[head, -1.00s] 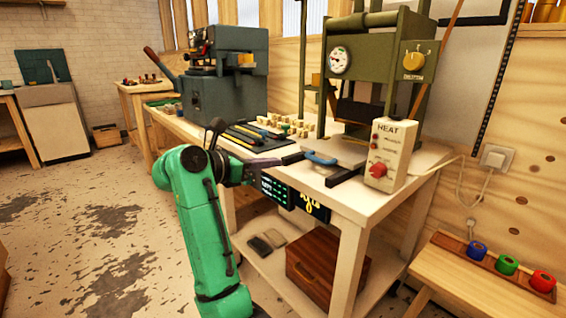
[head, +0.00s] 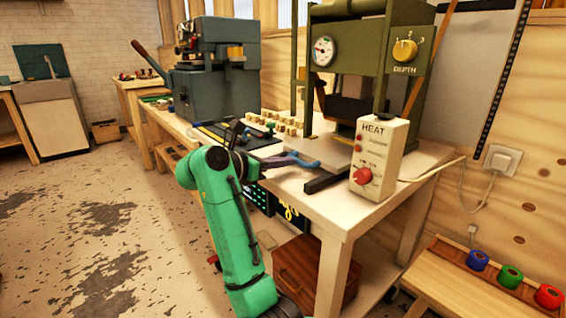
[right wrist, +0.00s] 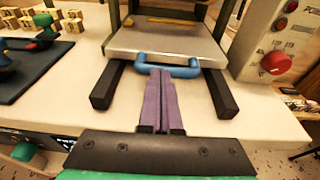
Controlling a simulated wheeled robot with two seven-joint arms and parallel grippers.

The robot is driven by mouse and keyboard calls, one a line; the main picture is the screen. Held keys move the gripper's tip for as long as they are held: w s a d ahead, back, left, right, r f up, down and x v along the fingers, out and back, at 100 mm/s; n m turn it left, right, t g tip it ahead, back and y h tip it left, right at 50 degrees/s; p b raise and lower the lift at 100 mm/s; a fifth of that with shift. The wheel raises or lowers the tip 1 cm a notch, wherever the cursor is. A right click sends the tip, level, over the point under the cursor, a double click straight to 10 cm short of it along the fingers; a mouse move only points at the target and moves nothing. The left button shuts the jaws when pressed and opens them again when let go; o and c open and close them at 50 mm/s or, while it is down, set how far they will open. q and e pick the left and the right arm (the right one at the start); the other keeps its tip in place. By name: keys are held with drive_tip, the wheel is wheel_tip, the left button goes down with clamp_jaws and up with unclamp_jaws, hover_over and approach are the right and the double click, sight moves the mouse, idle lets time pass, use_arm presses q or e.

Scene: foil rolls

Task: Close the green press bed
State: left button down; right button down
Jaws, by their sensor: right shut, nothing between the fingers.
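The green press (head: 345,55) stands on the white table. Its flat metal bed (right wrist: 165,40) is out in front of the press body, over two dark rails (right wrist: 222,95). A blue handle (right wrist: 168,68) is on the bed's front edge and also shows in the head view (head: 308,163). My right gripper (head: 292,160) has its purple fingers together and empty. In the right wrist view its fingertips (right wrist: 158,70) are right at the handle, left of its middle; I cannot tell if they touch. My left gripper is not in view.
A white HEAT box (head: 376,155) with a red knob stands right of the rails. Small wooden blocks (head: 280,122) and a dark tool mat (right wrist: 35,65) lie to the left. A blue-grey machine (head: 215,75) stands farther left. The table's front edge is below my gripper.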

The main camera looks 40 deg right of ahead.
sight(308, 153)
drive_tip(key=x, duration=0.2)
drive_tip(key=r+x, duration=0.1)
drive_tip(key=x, duration=0.5)
drive_tip(key=shift+s+d+r, duration=0.1)
drive_tip(key=shift+d+r, duration=0.05)
drive_tip(key=shift+r, duration=0.35)
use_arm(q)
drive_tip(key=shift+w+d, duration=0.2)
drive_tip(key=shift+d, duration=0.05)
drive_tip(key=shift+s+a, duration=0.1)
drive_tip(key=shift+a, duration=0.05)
